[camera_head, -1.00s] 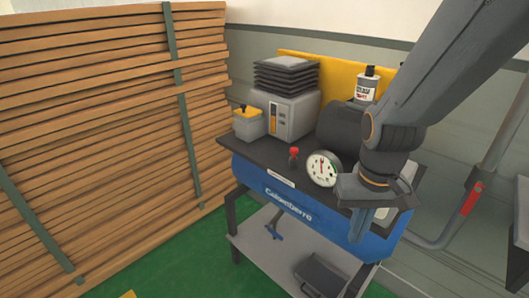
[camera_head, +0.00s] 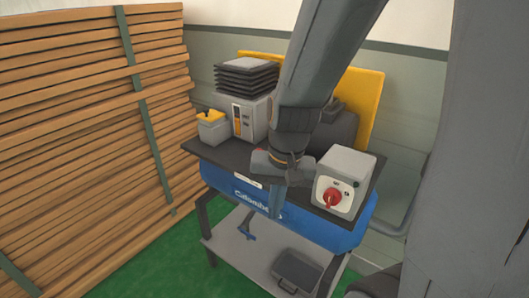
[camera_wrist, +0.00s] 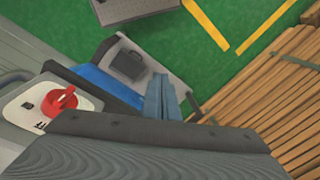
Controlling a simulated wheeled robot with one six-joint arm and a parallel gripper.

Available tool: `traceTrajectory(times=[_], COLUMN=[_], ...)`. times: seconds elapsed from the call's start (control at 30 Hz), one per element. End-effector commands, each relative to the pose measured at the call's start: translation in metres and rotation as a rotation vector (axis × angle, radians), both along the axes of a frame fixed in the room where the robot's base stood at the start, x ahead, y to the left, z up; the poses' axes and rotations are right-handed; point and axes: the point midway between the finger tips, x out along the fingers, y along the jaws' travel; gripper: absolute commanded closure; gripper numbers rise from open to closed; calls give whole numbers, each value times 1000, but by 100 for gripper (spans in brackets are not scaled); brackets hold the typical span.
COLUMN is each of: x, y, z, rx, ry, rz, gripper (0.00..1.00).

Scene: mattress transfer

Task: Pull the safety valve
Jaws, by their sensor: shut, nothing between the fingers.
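The blue compressor (camera_head: 330,232) stands with a dark top; part of its blue body shows in the wrist view (camera_wrist: 108,84). My gripper (camera_head: 277,205) hangs over its front edge, fingers pointing down, shut and empty. The fingers also show in the wrist view (camera_wrist: 161,98). The small red-topped valve and the round gauge, seen earlier on the top, are hidden now, apparently behind my gripper and arm. A grey box with a red rotary switch (camera_head: 333,198) stands right of my gripper; the switch also shows in the wrist view (camera_wrist: 62,98).
Stacked planks (camera_head: 80,130) fill the left side. A grey unit (camera_head: 245,115) and a small yellow-topped box (camera_head: 211,126) stand at the back left of the top. A lower shelf (camera_head: 245,258) holds a dark case (camera_head: 298,270). Green floor (camera_head: 150,255) is open at front left.

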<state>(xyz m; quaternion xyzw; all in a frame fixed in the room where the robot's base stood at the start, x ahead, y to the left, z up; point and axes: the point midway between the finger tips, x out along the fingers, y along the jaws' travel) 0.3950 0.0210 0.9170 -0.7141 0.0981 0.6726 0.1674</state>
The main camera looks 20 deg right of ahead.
Motion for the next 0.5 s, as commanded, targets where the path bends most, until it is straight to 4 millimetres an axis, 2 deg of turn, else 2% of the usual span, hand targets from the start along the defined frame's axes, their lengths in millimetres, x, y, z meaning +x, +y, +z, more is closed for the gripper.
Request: traceTrajectory(times=[0.03, 0.13, 0.23, 0.4, 0.5], x=[12, 46, 82, 130, 146], y=[5, 11, 7, -16, -31], z=[16, 38, 59, 83, 90], rx=[48, 168, 297, 496, 585], ry=[-10, -24, -21, 10, 33], rz=[-179, -633, -1119, -1847, -2160], gripper=[100, 100, 100, 100, 100])
